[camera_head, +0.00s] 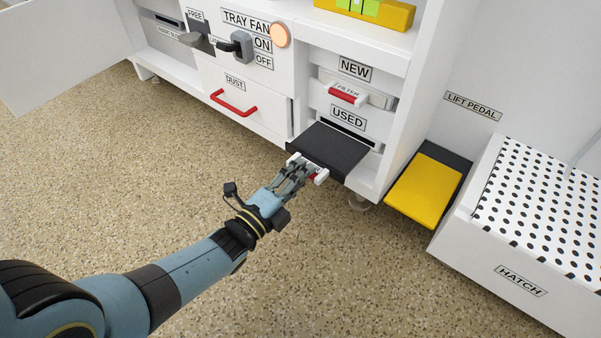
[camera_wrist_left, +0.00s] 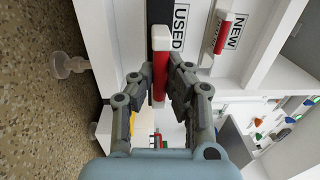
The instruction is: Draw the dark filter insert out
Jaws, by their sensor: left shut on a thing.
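The dark filter insert (camera_head: 332,147) is a flat dark grey slab sticking well out of the slot labelled USED, with its back end at the slot. Its front has a red handle with white ends. My left gripper (camera_head: 304,171) is shut on that handle, which it partly hides in the head view. In the left wrist view the red handle (camera_wrist_left: 158,88) lies between the two fingers of the gripper (camera_wrist_left: 160,74), and a strip of the dark insert (camera_wrist_left: 159,10) shows at the top. My right gripper is not in view.
Above, a light filter with a red handle (camera_head: 342,95) sits in the NEW slot. A yellow lift pedal (camera_head: 424,190) and a white perforated hatch box (camera_head: 515,265) stand to the right. A DUST drawer (camera_head: 262,119) is to the left. The speckled floor in front is clear.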

